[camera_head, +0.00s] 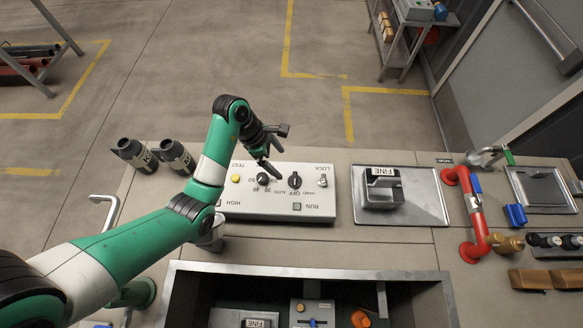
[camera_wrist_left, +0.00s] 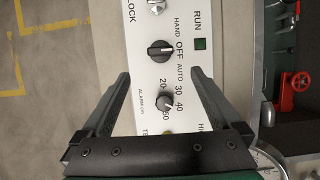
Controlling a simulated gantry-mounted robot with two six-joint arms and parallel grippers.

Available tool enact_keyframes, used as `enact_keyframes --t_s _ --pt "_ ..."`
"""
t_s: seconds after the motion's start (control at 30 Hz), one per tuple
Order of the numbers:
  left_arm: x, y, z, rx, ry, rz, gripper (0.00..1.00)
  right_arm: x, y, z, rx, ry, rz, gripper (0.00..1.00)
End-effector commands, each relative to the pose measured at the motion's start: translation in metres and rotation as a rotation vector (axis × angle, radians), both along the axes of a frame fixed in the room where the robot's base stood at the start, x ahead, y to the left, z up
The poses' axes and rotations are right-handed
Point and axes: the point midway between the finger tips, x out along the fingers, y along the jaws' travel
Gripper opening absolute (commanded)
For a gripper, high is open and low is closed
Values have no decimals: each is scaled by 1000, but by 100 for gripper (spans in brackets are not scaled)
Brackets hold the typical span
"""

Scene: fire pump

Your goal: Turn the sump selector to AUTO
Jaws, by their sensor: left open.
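The sump selector is a black knob (camera_wrist_left: 160,48) on a pale control panel (camera_head: 240,207), with HAND, OFF and AUTO printed beside it. Its bar appears to line up with OFF. It also shows in the head view (camera_head: 295,180). My left gripper (camera_head: 280,152) is open and empty above the panel's far edge. In the left wrist view its two fingers (camera_wrist_left: 160,75) lie wide apart on either side of the panel. The selector appears just beyond the fingertips, between their lines. No contact shows. My right gripper is not in view.
A numbered dial (camera_wrist_left: 165,102) is beside the selector. The panel also has a toggle switch (camera_head: 322,181), a yellow button (camera_head: 236,178) and a RUN lamp (camera_head: 297,206). A grey FINE box (camera_head: 381,190) stands to the right. Red piping (camera_head: 478,218) is farther right.

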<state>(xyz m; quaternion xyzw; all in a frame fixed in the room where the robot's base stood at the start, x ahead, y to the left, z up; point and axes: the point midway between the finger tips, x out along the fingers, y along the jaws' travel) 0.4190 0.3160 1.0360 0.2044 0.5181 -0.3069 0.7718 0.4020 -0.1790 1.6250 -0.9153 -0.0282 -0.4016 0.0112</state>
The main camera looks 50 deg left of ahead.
Motion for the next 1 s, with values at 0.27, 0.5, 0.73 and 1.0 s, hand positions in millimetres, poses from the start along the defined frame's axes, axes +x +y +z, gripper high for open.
enact_keyframes --t_s 0.27,0.5,0.73,1.0 --pt "7 -7 -26 -1 1 -3 98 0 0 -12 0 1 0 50" --pt "22 -22 -77 -1 0 -4 98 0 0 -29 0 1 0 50" --pt "32 -30 -106 0 -3 -2 98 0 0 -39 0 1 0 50" --pt "33 -31 -109 1 -4 -2 98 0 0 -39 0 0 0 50"
